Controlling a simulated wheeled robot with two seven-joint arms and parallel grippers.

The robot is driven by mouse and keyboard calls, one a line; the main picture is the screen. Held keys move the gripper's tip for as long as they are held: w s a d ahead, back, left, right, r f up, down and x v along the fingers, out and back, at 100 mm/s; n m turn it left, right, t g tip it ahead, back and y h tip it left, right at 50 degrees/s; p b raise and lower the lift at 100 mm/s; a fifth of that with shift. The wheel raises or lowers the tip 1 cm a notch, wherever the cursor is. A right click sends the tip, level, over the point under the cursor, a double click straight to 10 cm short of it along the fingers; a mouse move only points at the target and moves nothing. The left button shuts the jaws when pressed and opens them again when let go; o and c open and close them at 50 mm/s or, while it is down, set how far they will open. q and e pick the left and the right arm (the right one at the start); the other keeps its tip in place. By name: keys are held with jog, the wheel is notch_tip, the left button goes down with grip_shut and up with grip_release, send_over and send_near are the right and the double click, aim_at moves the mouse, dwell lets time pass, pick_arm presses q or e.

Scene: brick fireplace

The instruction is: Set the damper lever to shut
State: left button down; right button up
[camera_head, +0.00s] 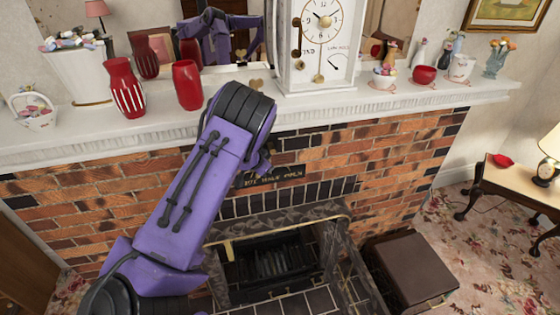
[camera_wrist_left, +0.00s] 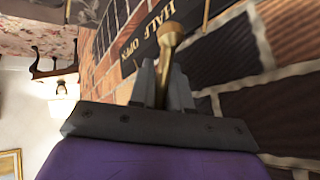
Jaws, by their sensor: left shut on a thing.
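The damper lever (camera_wrist_left: 171,40), a brass rod with a rounded knob, stands between the fingers of my left gripper (camera_wrist_left: 163,88) in the left wrist view. The fingers are shut on the rod below the knob. Behind the knob is a dark plate (camera_wrist_left: 146,38) with the gold words HALF OPEN. In the head view the plate (camera_head: 270,177) shows on the brick above the firebox. There my left gripper is mostly hidden behind my purple arm, and I cannot make out the lever or its exact setting. My right gripper is not in view.
The white mantel (camera_head: 430,98) above holds red vases (camera_head: 186,85), a white clock (camera_head: 318,45), cups and flowers. Below are the dark fireplace surround (camera_head: 330,215) and a brown box (camera_head: 410,268). A side table (camera_head: 520,185) with a lamp stands at right.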

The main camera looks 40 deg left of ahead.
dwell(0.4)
pick_arm(q)
jog(key=c, duration=1.4)
grip_release()
jog(key=shift+c, duration=0.2)
jog(key=s+d+r+b, duration=0.2)
jog(key=s, duration=0.5)
jog(key=s+d+r+b, duration=0.1)
jog(key=s+d+b, duration=0.1)
jog(key=s, duration=0.5)
jog(key=shift+s+r+b, duration=0.4)
jog(key=shift+b, duration=0.1)
